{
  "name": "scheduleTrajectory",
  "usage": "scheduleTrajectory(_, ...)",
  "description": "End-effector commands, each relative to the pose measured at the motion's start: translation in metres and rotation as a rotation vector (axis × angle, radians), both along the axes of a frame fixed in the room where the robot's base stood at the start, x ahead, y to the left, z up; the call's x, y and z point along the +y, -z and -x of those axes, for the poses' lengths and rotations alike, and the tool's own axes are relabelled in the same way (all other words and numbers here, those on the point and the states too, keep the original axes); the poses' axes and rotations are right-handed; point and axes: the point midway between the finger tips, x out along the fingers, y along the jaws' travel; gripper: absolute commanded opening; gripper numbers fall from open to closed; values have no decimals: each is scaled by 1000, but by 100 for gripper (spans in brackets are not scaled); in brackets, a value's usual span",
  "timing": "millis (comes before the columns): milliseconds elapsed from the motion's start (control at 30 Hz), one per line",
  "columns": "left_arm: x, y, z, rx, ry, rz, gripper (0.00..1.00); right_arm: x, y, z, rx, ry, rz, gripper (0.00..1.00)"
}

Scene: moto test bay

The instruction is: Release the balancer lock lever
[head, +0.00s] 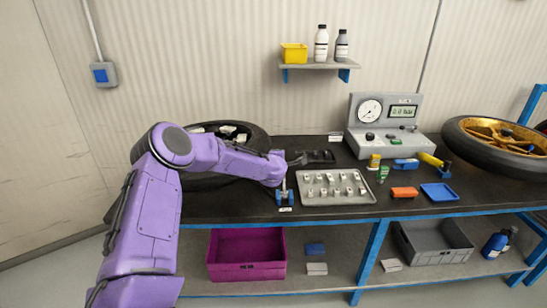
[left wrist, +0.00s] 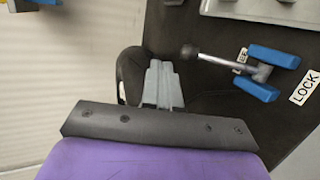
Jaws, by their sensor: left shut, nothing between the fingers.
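The balancer lock lever (left wrist: 222,62) is a grey rod with a dark ball knob (left wrist: 188,52), pivoting between two blue brackets (left wrist: 273,56). In the left wrist view its rod points away from the LOCK label (left wrist: 305,88) and crosses over a partly covered second label (left wrist: 240,60). In the head view the blue bracket (head: 285,198) sits near the bench's front edge; how far the rod is tilted is hard to tell. My left gripper (left wrist: 160,85) is shut and empty, beside the knob and apart from it. My right gripper is not in view.
A grey tray of small metal parts (head: 337,198) lies right of the lever. A tyre (head: 250,134) is behind my left arm. A gauge box (head: 385,130) and a gold-rimmed wheel (head: 500,140) stand farther right. Small bottles and coloured items lie between.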

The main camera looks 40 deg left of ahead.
Motion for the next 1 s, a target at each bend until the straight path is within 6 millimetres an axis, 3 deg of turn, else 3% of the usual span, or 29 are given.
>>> scheduleTrajectory(200,-23,-40,23,-9,10,2,0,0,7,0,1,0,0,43)
scheduleTrajectory(400,-32,-61,39,-4,9,1,0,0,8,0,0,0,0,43)
scheduleTrajectory(1000,-32,-67,46,-3,5,1,0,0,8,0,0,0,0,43)
